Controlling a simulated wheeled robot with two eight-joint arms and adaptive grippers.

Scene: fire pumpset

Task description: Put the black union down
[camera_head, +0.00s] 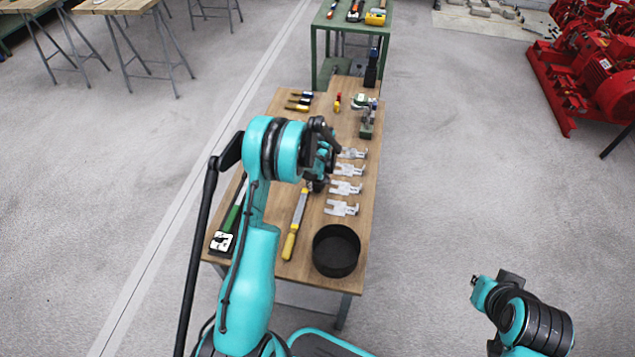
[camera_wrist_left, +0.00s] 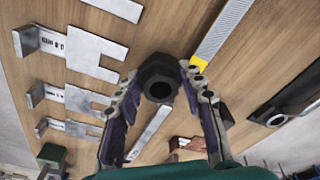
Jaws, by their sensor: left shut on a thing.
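The black union (camera_wrist_left: 158,76) is a dark nut-like piece with a round hole, held between the fingertips of my left gripper (camera_wrist_left: 160,82) in the left wrist view. The gripper is shut on it over the wooden workbench (camera_head: 272,250). In the head view my left gripper (camera_head: 320,168) is over the middle of the bench, left of the metal plates, and a dark piece that looks like the union (camera_head: 316,185) shows under it. I cannot tell the exact gap to the wood. My right arm shows at the lower right, with no fingers visible.
Several metal plates (camera_head: 341,208) lie along the bench's right side. A yellow-handled file (camera_head: 290,245) lies left of a round black container (camera_head: 336,250). A green-handled tool (camera_head: 231,217) lies at the left edge. A small vise (camera_head: 367,120) stands farther back.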

